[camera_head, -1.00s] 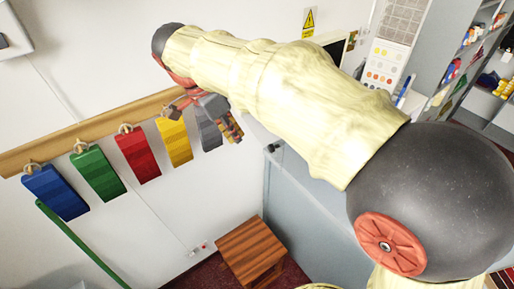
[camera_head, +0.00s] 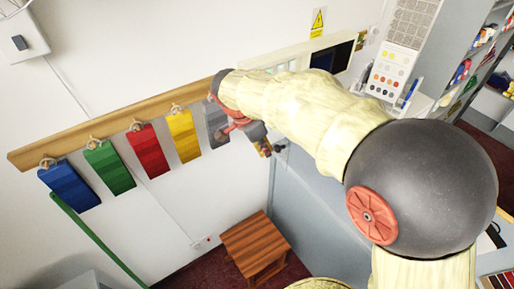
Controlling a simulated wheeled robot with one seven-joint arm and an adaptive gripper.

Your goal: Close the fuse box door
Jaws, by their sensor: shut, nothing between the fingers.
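A cream box (camera_head: 349,41) hangs on the wall under a yellow warning sign (camera_head: 318,22). I take it for the fuse box. A dark area (camera_head: 331,58) fills its right part, and a paler part with light panels shows on the left. My arm covers its lower edge, and I cannot tell how far its door stands open. My gripper (camera_head: 267,149) is shut and empty. It points down in front of the wall, below and left of the box, beside the grey swatch (camera_head: 216,122), and looks apart from the box.
Blue, green, red and yellow swatches hang from a wooden rail (camera_head: 110,126) at left. A wooden stool (camera_head: 254,245) stands below. A grey cabinet (camera_head: 315,225) is right of it. A sample board (camera_head: 398,60) and shelves (camera_head: 470,65) are at right.

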